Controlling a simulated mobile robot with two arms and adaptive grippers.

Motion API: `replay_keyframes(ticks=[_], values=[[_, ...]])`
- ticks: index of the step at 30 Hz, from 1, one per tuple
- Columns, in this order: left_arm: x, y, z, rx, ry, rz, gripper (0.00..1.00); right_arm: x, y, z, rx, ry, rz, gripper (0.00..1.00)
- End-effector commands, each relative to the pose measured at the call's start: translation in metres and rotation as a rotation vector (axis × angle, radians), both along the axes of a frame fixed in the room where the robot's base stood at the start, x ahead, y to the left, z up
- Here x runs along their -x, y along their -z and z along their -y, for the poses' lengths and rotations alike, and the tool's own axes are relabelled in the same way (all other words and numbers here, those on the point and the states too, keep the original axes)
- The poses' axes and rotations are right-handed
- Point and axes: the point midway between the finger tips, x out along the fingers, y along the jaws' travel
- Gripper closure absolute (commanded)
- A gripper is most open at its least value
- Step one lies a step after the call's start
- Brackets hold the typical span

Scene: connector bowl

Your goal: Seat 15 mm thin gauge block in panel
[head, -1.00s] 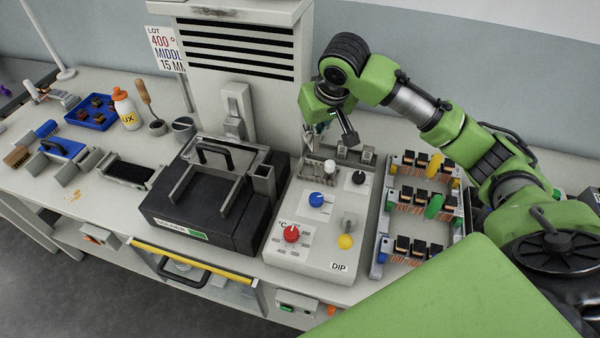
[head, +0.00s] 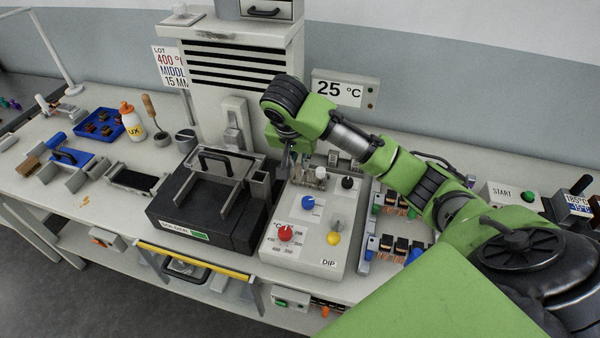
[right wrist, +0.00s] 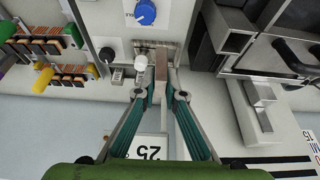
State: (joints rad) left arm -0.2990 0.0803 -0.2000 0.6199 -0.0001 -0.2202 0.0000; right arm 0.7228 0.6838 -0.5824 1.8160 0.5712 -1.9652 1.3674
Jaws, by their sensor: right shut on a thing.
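The panel (head: 268,246) is a pale grey box with red, blue, yellow and black knobs and a white knob (head: 321,173) near its back edge. My right gripper (head: 298,163) is over its back left corner, fingers pointing down. In the right wrist view the gripper (right wrist: 161,72) is shut on a thin brownish block (right wrist: 162,62), which appears to be the gauge block. The block is over the panel's back strip, beside the white knob (right wrist: 130,76). I cannot tell whether it touches the panel. My left gripper is not in view.
A black solder unit (head: 168,208) with a handled cover stands left of the panel, close to my right gripper. A rack of black components (head: 368,245) stands to its right, partly behind my arm. A grey cabinet (head: 225,32) rises behind.

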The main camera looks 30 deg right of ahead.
Motion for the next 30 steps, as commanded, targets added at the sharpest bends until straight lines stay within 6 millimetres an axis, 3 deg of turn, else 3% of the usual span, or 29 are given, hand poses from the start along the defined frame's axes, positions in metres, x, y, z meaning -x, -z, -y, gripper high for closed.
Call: replay_keyframes(ticks=[3,12,20,24,30], values=[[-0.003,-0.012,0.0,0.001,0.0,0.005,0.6,-0.022,0.004,0.017,0.004,0.006,0.002,1.0],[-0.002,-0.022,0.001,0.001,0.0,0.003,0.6,-0.054,0.052,0.038,0.001,-0.001,0.003,1.0],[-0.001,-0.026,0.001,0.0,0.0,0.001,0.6,-0.064,0.068,0.046,0.002,0.001,0.005,1.0],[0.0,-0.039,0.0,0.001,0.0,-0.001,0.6,-0.063,0.087,0.045,0.003,-0.001,0.002,1.0],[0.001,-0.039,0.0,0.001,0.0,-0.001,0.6,-0.063,0.097,0.044,0.002,-0.002,0.007,1.0]])
